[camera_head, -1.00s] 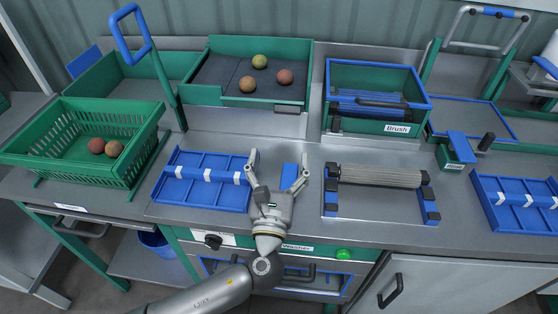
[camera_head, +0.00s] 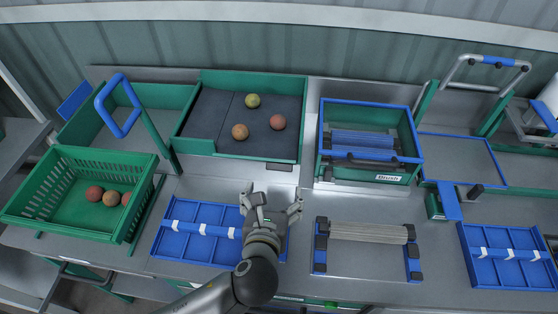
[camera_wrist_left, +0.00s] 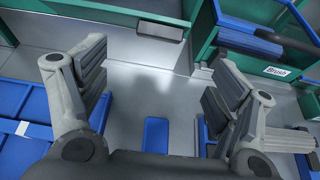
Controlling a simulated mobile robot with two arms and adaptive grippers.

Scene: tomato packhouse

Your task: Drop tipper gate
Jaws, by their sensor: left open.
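The tray with a dark floor (camera_head: 218,108) and green walls stands at the back centre and holds a yellow-green, an orange and a red tomato. A small grey tab (camera_head: 279,166) sits low on its green front wall (camera_head: 235,155), which I take to be the gate; the tab also shows ahead in the left wrist view (camera_wrist_left: 160,31). My left gripper (camera_head: 273,201) is open and empty over the bench in front of this wall, apart from it. Its two fingers are spread in the left wrist view (camera_wrist_left: 160,75). My right gripper is not in view.
A green crate (camera_head: 142,165) with several tomatoes stands at left, beside an upright blue loop handle (camera_head: 118,105). A blue divided tray (camera_head: 190,246) lies left of my gripper. The brush box (camera_head: 375,177) and a roller stand (camera_head: 368,232) are at right.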

